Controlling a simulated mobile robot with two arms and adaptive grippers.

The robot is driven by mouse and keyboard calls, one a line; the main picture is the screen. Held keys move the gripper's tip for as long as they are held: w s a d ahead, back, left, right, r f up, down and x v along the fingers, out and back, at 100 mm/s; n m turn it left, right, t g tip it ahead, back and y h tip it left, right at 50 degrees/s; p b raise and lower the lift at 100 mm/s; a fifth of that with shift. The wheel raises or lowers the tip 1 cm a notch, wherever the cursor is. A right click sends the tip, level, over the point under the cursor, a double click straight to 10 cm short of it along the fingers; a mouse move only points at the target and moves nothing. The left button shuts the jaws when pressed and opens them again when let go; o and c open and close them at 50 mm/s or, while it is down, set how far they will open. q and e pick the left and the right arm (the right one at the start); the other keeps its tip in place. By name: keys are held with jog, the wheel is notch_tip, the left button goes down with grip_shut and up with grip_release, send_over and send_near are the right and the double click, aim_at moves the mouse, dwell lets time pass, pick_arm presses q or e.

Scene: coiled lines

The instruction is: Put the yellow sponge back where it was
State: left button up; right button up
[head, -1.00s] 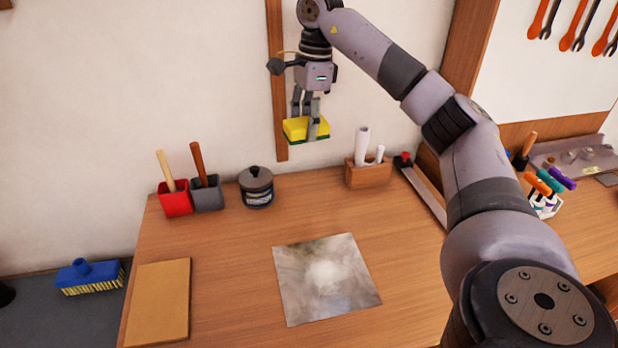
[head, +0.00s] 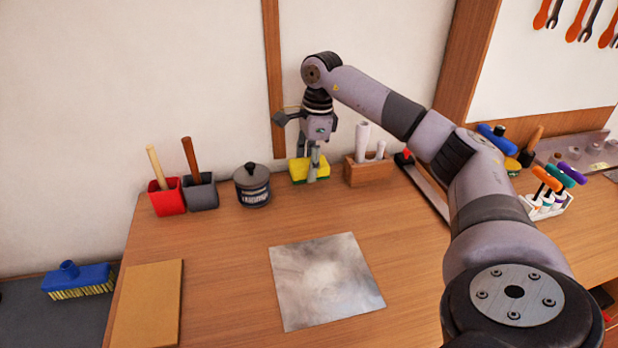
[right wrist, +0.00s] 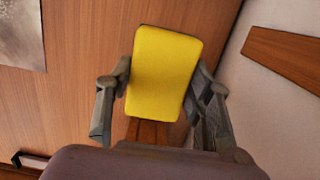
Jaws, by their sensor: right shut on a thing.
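The yellow sponge (head: 299,171), with a green underside, is at the back of the wooden table, between the dark lidded jar and the wooden block with white rolls. My right gripper (head: 314,172) is shut on it from above. In the right wrist view the sponge (right wrist: 164,72) lies between the two fingers (right wrist: 160,100). The sponge is at or very near the tabletop; I cannot tell if it touches. My left gripper is not in view.
The dark jar (head: 252,186) stands left of the sponge, the wooden block (head: 368,172) right. Red (head: 167,197) and grey (head: 200,193) holders with handles stand further left. A grey square sheet (head: 326,281) lies mid-table, a tan board (head: 148,305) front left. A blue brush (head: 78,280) is beyond the left edge.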

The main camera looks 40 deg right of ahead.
aim_at(309, 188)
notch_tip(309, 188, down, 4)
jog(key=shift+r, duration=0.2)
jog(key=shift+f, duration=0.3)
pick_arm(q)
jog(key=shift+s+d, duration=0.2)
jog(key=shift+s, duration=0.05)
pick_arm(e)
jog(key=shift+f, duration=0.15)
jog(key=o, duration=1.1)
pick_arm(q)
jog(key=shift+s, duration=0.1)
